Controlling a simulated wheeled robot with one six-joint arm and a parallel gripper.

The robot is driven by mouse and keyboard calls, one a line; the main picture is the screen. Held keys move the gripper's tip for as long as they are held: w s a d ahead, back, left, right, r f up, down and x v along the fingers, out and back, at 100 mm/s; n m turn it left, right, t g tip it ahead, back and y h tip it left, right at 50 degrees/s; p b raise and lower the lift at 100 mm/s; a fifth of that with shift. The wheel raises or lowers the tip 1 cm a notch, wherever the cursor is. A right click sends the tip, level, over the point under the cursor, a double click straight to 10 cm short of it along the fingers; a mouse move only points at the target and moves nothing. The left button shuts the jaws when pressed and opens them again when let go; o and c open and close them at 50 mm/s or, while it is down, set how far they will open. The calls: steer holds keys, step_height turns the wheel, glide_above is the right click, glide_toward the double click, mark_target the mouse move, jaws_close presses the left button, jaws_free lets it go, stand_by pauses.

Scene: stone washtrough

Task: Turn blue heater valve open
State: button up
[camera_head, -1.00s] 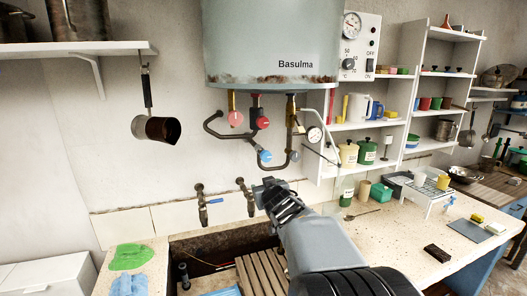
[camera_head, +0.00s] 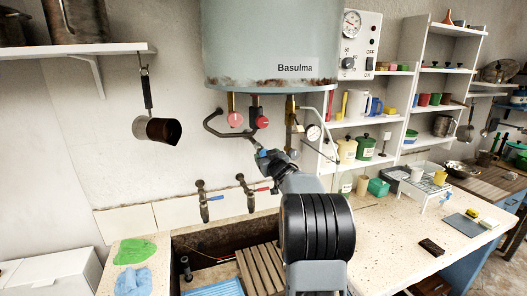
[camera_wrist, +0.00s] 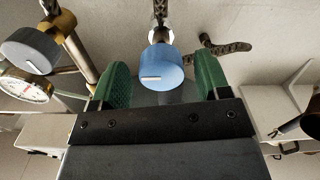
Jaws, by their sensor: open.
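The blue heater valve knob (camera_wrist: 165,68) hangs under the heater pipes. In the wrist view it sits between the two green finger pads of my gripper (camera_wrist: 163,82), which stand apart on either side. A white mark runs level across the knob's face. In the head view my gripper (camera_head: 268,158) is raised to the pipes below the heater (camera_head: 265,50), and its end largely hides the valve. A second, grey-blue knob (camera_wrist: 30,50) shows at the left in the wrist view.
Two red knobs (camera_head: 235,119) hang on pipes to the upper left of my gripper. A pressure gauge (camera_head: 313,132) is close on the right. Two taps (camera_head: 203,200) stand below on the wall above the stone trough. A white shelf (camera_head: 365,126) stands right.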

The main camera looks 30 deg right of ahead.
mark_target(264, 154)
steer(key=shift+p+x, duration=0.45)
steer(key=shift+x, duration=1.6)
steer(key=shift+s+a, duration=0.1)
steer(key=shift+s, duration=0.15)
steer(key=shift+c, duration=0.5)
steer(key=c, duration=0.8)
steer(key=shift+c, duration=0.2)
